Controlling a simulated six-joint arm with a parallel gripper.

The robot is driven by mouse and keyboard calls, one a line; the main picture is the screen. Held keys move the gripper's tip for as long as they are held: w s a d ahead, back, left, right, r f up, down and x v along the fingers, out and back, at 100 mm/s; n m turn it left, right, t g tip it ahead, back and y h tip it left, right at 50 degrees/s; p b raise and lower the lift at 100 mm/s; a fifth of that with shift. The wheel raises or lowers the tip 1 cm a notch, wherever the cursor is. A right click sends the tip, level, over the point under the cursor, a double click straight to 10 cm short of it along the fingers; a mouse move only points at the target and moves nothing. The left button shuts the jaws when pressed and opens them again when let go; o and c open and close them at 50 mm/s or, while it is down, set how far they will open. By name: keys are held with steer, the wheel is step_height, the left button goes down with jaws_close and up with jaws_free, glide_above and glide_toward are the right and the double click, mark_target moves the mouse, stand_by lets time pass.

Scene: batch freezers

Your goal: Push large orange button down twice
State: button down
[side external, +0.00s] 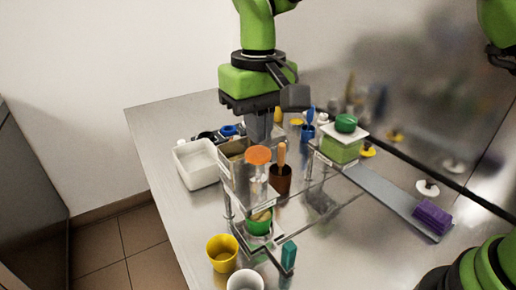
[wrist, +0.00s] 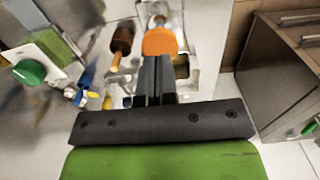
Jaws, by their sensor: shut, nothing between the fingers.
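The large orange button (side external: 258,155) is a round disc on top of a clear box-like stand in the side view. It also shows at the top middle of the wrist view (wrist: 160,42). My gripper (side external: 259,138) is shut and empty, pointing down close to the button, just behind it in the side view. In the wrist view the closed fingertips (wrist: 157,58) reach the button's near edge and overlap it in the picture. I cannot tell whether they touch it.
A green button (side external: 346,123) sits on a green block to the right. A brown cup (side external: 281,180) with a wooden-handled tool stands beside the stand. A white bin (side external: 195,165) is left; a yellow cup (side external: 222,253) and white cup (side external: 245,281) are in front.

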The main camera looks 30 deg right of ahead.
steer(key=shift+r, duration=0.1)
steer(key=shift+r, duration=2.45)
steer(key=shift+d+r, duration=0.15)
steer(key=s+d+r+m+t+y, duration=0.2)
steer(key=s+d+r+t, duration=0.4)
steer(key=s+d, duration=0.6)
steer(key=s+d+f+m+t, duration=0.1)
steer(key=s+f+m, duration=0.1)
steer(key=s, duration=0.6)
steer(key=shift+d+f, duration=0.25)
